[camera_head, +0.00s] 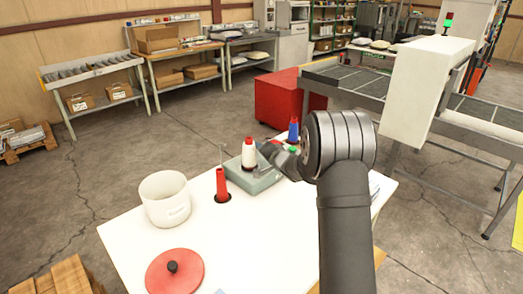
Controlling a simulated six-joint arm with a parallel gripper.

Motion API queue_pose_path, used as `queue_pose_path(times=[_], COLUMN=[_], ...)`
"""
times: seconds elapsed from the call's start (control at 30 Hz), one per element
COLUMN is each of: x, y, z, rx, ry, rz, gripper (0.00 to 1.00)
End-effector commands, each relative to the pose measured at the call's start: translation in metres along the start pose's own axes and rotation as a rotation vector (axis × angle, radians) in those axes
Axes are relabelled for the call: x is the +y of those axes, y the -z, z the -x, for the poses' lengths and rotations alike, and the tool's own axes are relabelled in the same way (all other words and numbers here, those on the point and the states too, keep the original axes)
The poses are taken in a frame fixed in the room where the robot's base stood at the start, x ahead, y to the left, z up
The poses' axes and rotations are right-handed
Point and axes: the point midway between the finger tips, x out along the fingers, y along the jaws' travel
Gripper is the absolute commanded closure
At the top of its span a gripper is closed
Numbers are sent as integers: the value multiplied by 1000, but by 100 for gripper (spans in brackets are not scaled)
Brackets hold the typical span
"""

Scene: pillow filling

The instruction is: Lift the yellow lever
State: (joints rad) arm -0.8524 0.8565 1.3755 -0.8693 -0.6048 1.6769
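I cannot make out a yellow lever on the table. A yellow piece (518,225) is cut off at the right edge of the view, and I cannot tell what it is. My arm rises from the bottom right, and its wrist reaches left over the table. My gripper (270,150) is small and partly hidden by my own wrist, close to a grey box (240,172) with a white thread cone (249,153). I cannot tell whether its fingers are open or shut, or whether it touches anything.
The white table (240,240) holds a white pot (166,198), a red lid (174,271) with a black knob, a red cone (222,186) and a blue cone (293,130). A red cabinet (280,100) and a conveyor machine (425,90) stand behind. The table's front middle is clear.

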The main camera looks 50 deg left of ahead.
Motion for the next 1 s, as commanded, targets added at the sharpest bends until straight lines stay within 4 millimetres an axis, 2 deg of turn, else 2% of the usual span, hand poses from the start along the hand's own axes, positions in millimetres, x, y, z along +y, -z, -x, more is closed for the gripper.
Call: queue_pose_path(times=[0.37,0.5,1.0], x=[0,0,-9], y=[0,0,2], z=[-5,-5,-6], rx=[0,0,-57], ry=[0,0,-83], rz=[0,0,26], gripper=[72,100,100])
